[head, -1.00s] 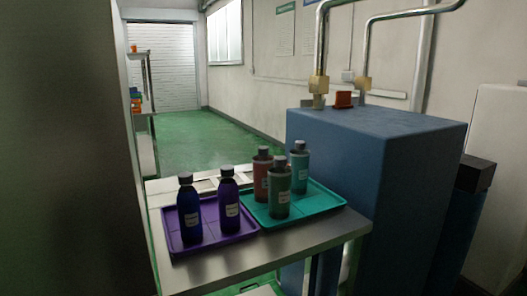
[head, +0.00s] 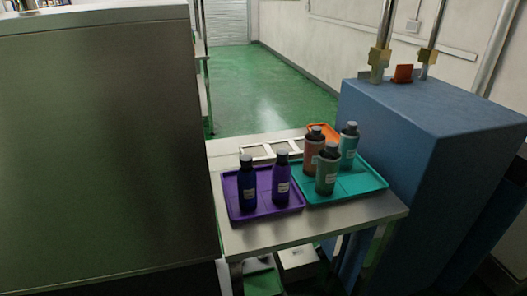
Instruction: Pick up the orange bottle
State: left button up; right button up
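The orange bottle (head: 313,149) looks dull orange-red with a dark cap. It stands upright at the back left of the teal tray (head: 358,187). A grey-green bottle (head: 327,172) stands in front of it and hides part of its lower right side. A teal bottle (head: 348,147) stands to its right on the same tray. Neither of my grippers shows in the head view.
A purple tray (head: 262,212) holds a dark blue bottle (head: 247,187) and a purple bottle (head: 282,180). Both trays rest on a metal table (head: 300,236). A large metal cabinet (head: 100,150) stands left, a blue machine (head: 425,150) right. Green floor (head: 270,95) lies open behind.

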aim_at(315, 141)
jog(key=i+l+u, duration=0.1)
jog(key=l+u, duration=0.9)
jog(key=l, duration=0.25)
jog(key=k+l+u, duration=0.2)
jog(key=l+u, duration=0.3)
jog(key=l, duration=0.1)
